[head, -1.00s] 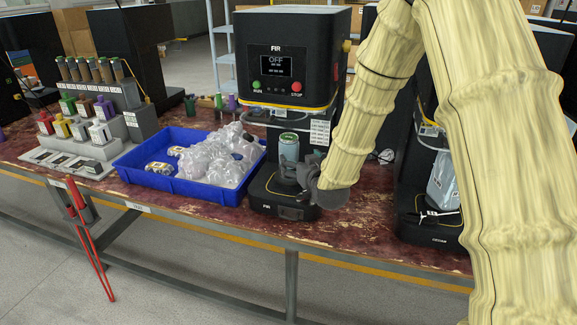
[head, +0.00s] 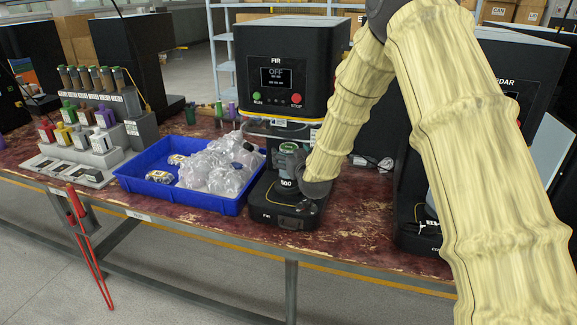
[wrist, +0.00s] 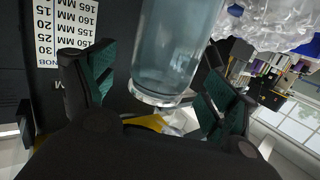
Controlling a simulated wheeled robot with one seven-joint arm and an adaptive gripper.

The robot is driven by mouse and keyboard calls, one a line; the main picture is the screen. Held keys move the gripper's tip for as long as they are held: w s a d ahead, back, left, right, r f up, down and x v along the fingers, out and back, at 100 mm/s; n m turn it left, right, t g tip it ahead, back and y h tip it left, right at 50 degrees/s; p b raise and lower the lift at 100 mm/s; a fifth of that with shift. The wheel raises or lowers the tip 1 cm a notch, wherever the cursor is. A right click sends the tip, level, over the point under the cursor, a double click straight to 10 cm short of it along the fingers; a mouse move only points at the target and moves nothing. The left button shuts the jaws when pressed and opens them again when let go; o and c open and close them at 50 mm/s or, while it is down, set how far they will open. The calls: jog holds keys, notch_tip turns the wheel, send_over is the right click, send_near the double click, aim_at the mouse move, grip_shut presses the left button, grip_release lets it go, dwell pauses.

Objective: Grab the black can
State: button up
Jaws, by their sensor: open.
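My gripper (wrist: 158,92) is open, with one green-padded finger on each side of this cylinder. I cannot tell whether either finger touches it. In the head view my gripper (head: 291,168) covers most of the can. I make out no plainly black can.
A blue tray (head: 212,201) left of the machine holds clear crumpled plastic and two small label-wrapped cans (head: 160,177). The CEDAR machine (head: 425,236) stands to the right. Red tongs (head: 88,255) hang at the table's front edge.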

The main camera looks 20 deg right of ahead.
jog(key=shift+w+f, duration=0.2)
jog(key=shift+w, duration=0.9)
jog(key=c, duration=1.8)
jog(key=shift+r, duration=0.1)
grip_shut()
jog(key=shift+r, duration=0.1)
